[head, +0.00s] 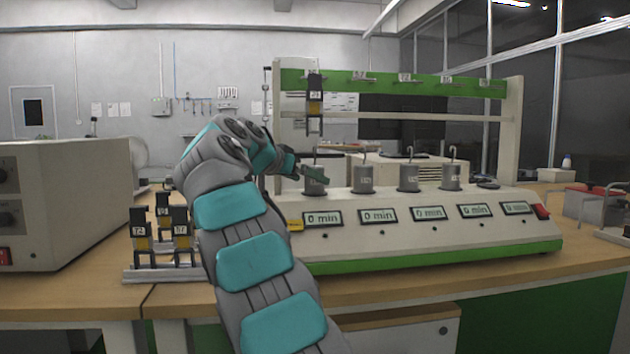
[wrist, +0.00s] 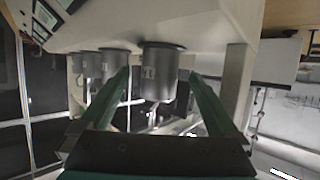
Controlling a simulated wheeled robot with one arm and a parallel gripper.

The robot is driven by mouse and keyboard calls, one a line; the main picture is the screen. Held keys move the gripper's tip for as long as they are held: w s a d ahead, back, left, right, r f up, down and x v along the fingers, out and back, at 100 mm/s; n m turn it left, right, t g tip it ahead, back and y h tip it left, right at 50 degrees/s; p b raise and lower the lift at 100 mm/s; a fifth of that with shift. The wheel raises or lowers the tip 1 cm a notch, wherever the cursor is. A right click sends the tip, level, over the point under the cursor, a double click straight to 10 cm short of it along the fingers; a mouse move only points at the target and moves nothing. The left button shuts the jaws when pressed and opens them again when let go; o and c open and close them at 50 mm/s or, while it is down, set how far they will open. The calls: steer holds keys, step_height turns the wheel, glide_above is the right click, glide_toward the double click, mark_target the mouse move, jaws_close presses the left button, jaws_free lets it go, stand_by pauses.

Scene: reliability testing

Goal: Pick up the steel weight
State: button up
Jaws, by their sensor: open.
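Several grey cylindrical steel weights with hooks on top stand in a row on the tester. The leftmost steel weight (head: 316,188) is partly hidden by my gripper (head: 312,173) in the head view. The other weights (head: 363,179) stand to its right. In the wrist view, which looks upside down, the nearest weight (wrist: 163,68) shows between the two green fingers of my gripper (wrist: 160,74). The fingers are open, one on each side, with a visible gap to the weight.
The tester (head: 430,243) has several "0 min" displays and a green-topped frame (head: 390,85) above the weights. A black-and-yellow sample (head: 315,95) hangs from the frame above the leftmost weight. A sample rack (head: 165,272) and a beige box (head: 70,200) stand at left.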

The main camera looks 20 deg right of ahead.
mark_target(309, 179)
steer(key=x, duration=0.3)
steer(key=shift+w+d+f, duration=0.15)
steer(key=shift+d+f, duration=0.05)
steer(key=shift+d, duration=0.15)
steer(key=shift+c, duration=0.2)
jaws_close()
stand_by(0.5)
